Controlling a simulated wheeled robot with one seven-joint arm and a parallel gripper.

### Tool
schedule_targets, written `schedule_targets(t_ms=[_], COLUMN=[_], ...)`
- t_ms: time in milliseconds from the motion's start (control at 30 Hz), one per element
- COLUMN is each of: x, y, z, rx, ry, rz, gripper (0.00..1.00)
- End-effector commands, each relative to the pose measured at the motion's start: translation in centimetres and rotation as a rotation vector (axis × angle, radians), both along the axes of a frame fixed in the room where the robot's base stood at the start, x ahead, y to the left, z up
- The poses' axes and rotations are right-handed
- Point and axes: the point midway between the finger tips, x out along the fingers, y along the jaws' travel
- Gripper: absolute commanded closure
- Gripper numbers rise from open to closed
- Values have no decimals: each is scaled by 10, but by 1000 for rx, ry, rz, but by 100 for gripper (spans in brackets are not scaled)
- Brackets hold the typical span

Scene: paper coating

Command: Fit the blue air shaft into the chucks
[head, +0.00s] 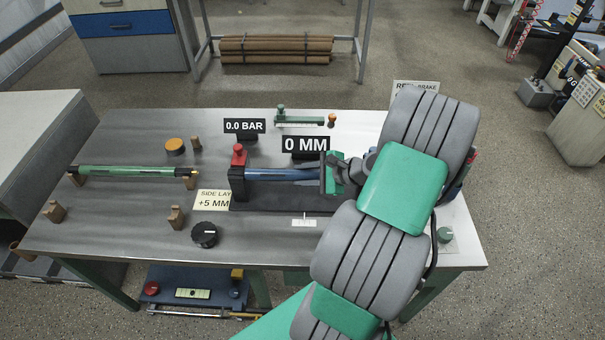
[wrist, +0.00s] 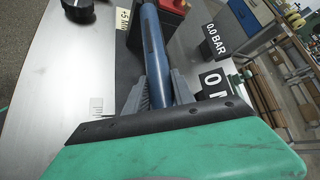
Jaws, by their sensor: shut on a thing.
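The blue air shaft (head: 282,174) lies level above the dark base in the middle of the bench. My gripper (head: 325,174) is shut on it; in the wrist view the grey fingers (wrist: 160,92) stand on either side of the blue shaft (wrist: 153,45). The shaft's left end meets the black left chuck (head: 238,182) with its red knob on top. I cannot tell whether that end is seated. The chuck also shows in the wrist view (wrist: 172,14). My arm hides the shaft's right end and most of the right side of the stand.
A green shaft (head: 130,171) rests on wooden cradles at the left. A black knob (head: 204,235) and small wooden blocks stand near the front. Signs read 0.0 BAR (head: 244,126) and 0 MM (head: 306,146) behind the shaft.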

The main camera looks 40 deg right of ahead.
Motion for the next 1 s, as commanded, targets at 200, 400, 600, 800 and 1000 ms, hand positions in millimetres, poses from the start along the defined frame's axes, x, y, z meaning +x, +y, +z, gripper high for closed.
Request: schedule_targets(t_ms=[200, 400, 600, 800, 1000], x=[0, 0, 0, -10, -41], y=[0, 0, 0, -6, -23], z=[-1, -2, -2, 4, 26], rx=[-2, -1, -1, -1, -2], ry=[-3, -1, 0, 0, -1], rz=[1, 0, 1, -3, -5], gripper=[63, 47, 44, 44, 44])
